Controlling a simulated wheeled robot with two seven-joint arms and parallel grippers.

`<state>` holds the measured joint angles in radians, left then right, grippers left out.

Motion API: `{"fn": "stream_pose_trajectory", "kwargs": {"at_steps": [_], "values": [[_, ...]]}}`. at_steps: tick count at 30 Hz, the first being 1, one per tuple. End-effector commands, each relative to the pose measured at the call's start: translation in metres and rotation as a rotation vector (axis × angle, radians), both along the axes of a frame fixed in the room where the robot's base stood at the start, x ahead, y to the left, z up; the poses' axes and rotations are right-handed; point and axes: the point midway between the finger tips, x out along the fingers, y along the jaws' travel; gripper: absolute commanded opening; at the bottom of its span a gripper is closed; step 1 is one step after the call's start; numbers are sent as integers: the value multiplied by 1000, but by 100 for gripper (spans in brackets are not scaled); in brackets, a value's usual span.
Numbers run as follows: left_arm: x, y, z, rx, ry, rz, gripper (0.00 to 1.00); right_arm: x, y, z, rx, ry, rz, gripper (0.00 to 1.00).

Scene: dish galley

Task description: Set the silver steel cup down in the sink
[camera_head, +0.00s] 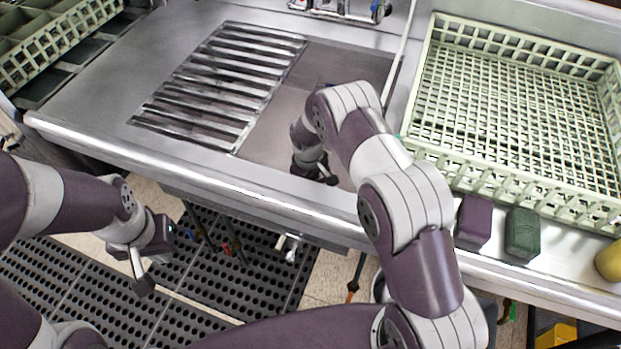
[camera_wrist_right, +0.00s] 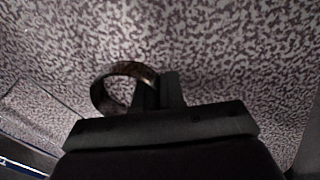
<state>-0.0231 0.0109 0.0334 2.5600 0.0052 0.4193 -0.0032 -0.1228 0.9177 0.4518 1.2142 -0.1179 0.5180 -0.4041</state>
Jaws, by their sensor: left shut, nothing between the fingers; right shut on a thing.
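The sink (camera_head: 268,138) is a grey basin in the counter at the middle of the head view, with a slatted rack over its left part. My right gripper (camera_head: 318,174) reaches down into the sink near its front edge. In the right wrist view my right gripper (camera_wrist_right: 160,88) is shut on a thin, dark, shiny curved band, which looks like part of the steel cup (camera_wrist_right: 104,95). The rest of the cup is hidden, and it cannot be made out in the head view. My left gripper (camera_head: 143,284) is shut and empty, low in front of the counter.
A pale green dish crate (camera_head: 428,160) stands right of the sink. A purple block (camera_head: 474,220), a green block (camera_head: 522,234) and a yellow round thing (camera_head: 609,262) sit along the counter's front edge. The slatted rack (camera_head: 222,80) lies left of my right gripper.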

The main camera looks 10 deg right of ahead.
Motion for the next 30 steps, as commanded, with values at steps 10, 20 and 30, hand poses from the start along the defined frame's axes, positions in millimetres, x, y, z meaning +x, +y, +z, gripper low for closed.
{"fn": "stream_pose_trajectory", "kwargs": {"at_steps": [10, 20, 30], "values": [[0, 0, -5, 0, 0, 0, 0, 0, 0, -7, 0, -1, 0, 0], [0, 0, -5, 0, 0, 0, 0, 0, 0, -7, 1, -1, 0, 38], [0, 0, -1, 0, 0, 0, 0, 0, 3, 36, 1, -7, 0, 38]]}}
